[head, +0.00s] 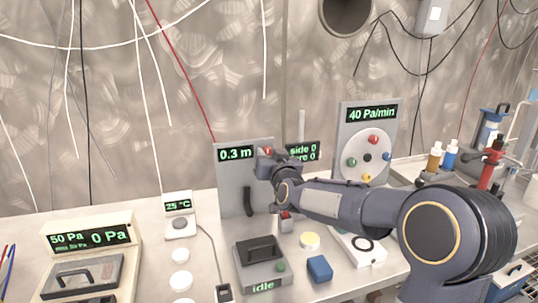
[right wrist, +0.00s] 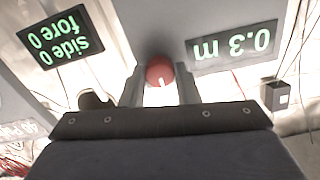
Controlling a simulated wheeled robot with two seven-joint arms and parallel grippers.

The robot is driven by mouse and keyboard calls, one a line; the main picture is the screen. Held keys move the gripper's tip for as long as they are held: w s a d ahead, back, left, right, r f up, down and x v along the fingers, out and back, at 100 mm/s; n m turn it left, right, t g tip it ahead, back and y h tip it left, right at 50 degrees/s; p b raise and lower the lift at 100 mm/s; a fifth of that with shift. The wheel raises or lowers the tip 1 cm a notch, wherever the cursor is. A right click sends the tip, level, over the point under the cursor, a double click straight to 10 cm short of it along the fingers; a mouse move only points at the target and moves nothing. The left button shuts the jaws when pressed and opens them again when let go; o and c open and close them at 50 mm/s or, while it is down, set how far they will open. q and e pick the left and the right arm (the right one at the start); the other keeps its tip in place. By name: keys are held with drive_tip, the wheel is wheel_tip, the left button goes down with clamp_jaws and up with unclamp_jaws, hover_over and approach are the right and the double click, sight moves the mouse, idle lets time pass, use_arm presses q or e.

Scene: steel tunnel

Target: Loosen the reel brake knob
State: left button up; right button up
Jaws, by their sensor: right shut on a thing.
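The reel brake knob is a red round knob (right wrist: 160,72) with a white line on it. It is mounted on a grey upright panel (head: 230,185) whose green display (head: 236,154) reads 0.3 m. My right gripper (right wrist: 160,88) is shut on the knob, one finger on each side, in the right wrist view. In the head view my right gripper (head: 268,156) reaches the panel's upper right part and hides most of the knob. A dark curved handle (head: 248,201) is on the panel below. My left gripper is not in view.
A side/fore display (head: 303,151) stands right behind my gripper. A panel (head: 350,135) reading 40 Pa/min stands further right.

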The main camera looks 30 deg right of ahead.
drive_tip(key=shift+f, duration=0.15)
drive_tip(key=o, duration=1)
drive_tip(key=shift+c, duration=0.2)
drive_tip(key=v, duration=0.8)
drive_tip(key=shift+w, duration=0.1)
drive_tip(key=s+a+f+n+g+y, duration=0.1)
drive_tip(key=s+a+f+g+y, duration=0.35)
drive_tip(key=s, duration=0.55)
drive_tip(key=s+a+f+n+g+y, duration=0.1)
drive_tip(key=s+a+f+g, duration=0.3)
drive_tip(key=s+a+f, duration=0.45)
drive_tip(key=s+a+f+n+g+y, duration=0.15)
drive_tip(key=s+f+g, duration=0.25)
drive_tip(key=s, duration=0.8)
wheel_tip(320, 180, up, 15)
drive_tip(key=p, duration=1.5)
drive_tip(key=shift+w+a+f+y, duration=0.2)
drive_tip(key=shift+w+a+y, duration=0.1)
drive_tip(key=shift+y, duration=0.1)
